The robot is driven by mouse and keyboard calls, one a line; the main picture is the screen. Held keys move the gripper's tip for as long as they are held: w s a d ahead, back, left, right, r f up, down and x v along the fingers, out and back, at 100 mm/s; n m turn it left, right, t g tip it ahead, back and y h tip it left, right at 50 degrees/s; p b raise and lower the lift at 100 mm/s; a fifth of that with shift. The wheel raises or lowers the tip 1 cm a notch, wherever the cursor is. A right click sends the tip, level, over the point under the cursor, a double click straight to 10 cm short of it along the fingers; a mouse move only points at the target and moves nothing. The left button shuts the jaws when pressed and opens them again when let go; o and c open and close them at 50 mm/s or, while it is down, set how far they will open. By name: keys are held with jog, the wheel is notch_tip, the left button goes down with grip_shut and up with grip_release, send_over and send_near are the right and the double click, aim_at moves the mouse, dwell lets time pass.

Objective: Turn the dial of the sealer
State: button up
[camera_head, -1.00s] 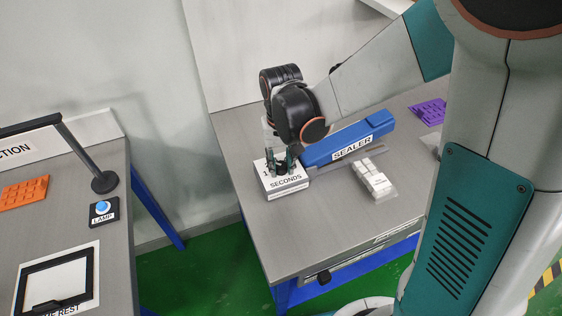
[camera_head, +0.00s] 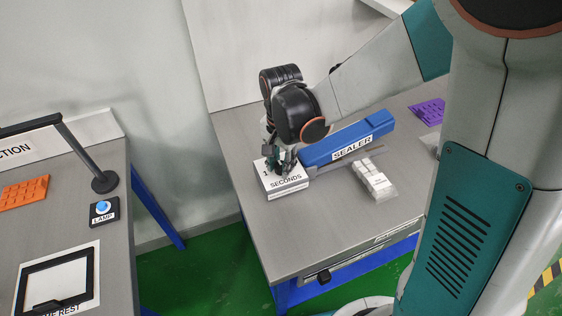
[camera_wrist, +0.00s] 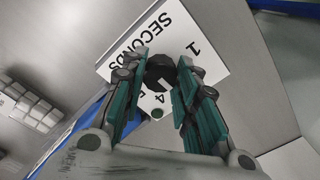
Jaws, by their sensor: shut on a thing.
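The sealer (camera_head: 345,142) is a long blue bar on the grey table, with a white label. At its left end stands a white box (camera_head: 287,187) marked SECONDS. In the wrist view the box's white top (camera_wrist: 192,32) carries numbers around a black dial (camera_wrist: 160,71). My gripper (camera_head: 280,165) points down over the box. In the wrist view its green fingers (camera_wrist: 163,82) stand on both sides of the dial, shut on it. In the head view the fingers hide most of the dial.
White packets (camera_head: 374,180) lie in front of the sealer. A purple tray (camera_head: 428,111) lies at the back right. On the left table are a lamp button (camera_head: 103,208), an orange tray (camera_head: 24,193) and a black frame (camera_head: 56,277). A gap separates the two tables.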

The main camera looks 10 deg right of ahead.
aim_at(281, 165)
jog(key=shift+m, duration=0.3)
jog(key=o, duration=1.1)
notch_tip(281, 165, up, 12)
jog(key=shift+s, duration=0.1)
dwell(0.4)
jog(key=s+d+r+n+t, duration=0.1)
jog(key=s+d+n+t, duration=0.1)
jog(key=s+d+n, duration=0.1)
jog(key=s+d+r+n+t, duration=0.1)
jog(key=s+d+n+t, duration=0.1)
jog(key=s, duration=0.3)
jog(key=s+d+r+n+t, duration=0.1)
jog(key=s+d+n+t, duration=0.2)
jog(key=s+d+n, duration=0.1)
jog(key=shift+s+d+r, duration=0.4)
jog(key=shift+s+d, duration=0.2)
